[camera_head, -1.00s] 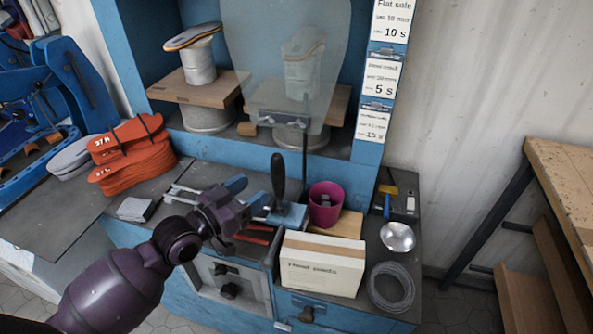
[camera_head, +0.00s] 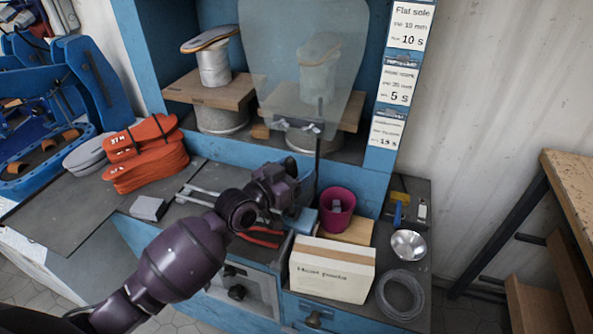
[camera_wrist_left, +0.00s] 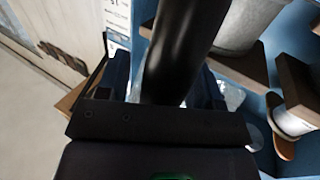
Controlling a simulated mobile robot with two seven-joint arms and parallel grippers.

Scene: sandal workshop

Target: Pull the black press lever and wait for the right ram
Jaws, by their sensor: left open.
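My left gripper (camera_head: 297,190) is open over the blue lever base (camera_head: 301,219) at the press front. In the left wrist view the black press lever (camera_wrist_left: 180,45) stands between its two open fingers (camera_wrist_left: 165,80); I cannot tell whether they touch it. The right press station (camera_head: 319,75) holds a pale last behind a clear shield (camera_head: 275,60). The left station (camera_head: 213,66) holds a pale last with a sole on top. My right gripper is not in view.
Orange soles (camera_head: 147,152) lie at left. Red-handled pliers (camera_head: 262,238) lie below my gripper.

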